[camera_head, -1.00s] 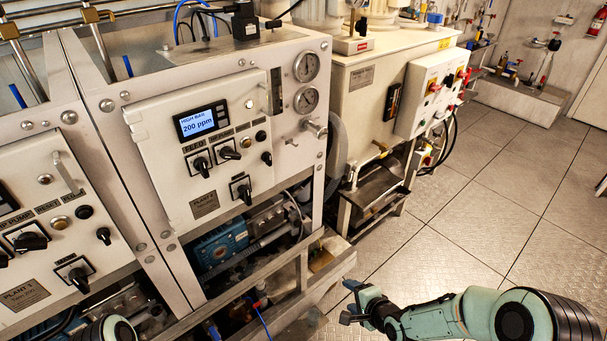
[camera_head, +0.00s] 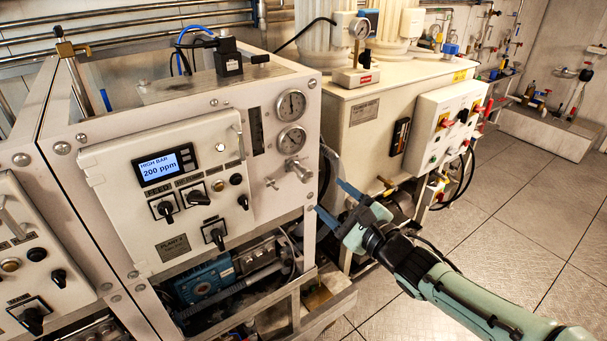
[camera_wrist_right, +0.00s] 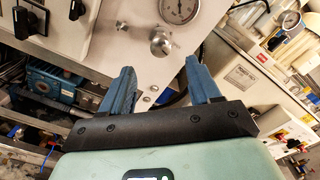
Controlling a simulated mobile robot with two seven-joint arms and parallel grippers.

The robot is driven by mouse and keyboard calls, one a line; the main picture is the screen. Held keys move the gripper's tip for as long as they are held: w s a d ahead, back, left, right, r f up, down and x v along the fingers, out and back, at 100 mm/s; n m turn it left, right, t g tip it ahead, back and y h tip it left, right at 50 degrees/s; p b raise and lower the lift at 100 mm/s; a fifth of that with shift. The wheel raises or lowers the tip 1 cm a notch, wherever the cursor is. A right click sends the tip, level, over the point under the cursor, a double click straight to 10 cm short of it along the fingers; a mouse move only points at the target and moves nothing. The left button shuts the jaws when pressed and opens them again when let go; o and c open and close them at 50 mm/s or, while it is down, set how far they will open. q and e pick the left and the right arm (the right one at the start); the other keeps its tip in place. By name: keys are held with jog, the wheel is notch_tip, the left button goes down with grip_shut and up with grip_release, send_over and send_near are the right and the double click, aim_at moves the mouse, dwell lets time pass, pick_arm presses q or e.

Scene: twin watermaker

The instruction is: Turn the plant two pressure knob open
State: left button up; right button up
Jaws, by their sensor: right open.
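The plant two panel (camera_head: 150,210) faces me in the head view, its label reading PLANT 2. A silver pressure knob (camera_head: 300,170) sticks out at its right side, below two round gauges. My right gripper (camera_head: 328,195) is open and empty, to the right of and slightly below the knob, apart from it. In the right wrist view the same knob (camera_wrist_right: 161,42) shows just beyond and between the two blue fingertips (camera_wrist_right: 161,66). My left gripper is not in view.
A small silver valve handle (camera_head: 272,184) sits left of the knob. A cream cabinet (camera_head: 375,110) with a switch box stands behind my right gripper. The tiled floor (camera_head: 510,220) at right is clear.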

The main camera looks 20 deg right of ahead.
aim_at(307, 177)
jog(key=x, duration=1.1)
jog(key=shift+d+f, duration=0.1)
jog(key=c, duration=1)
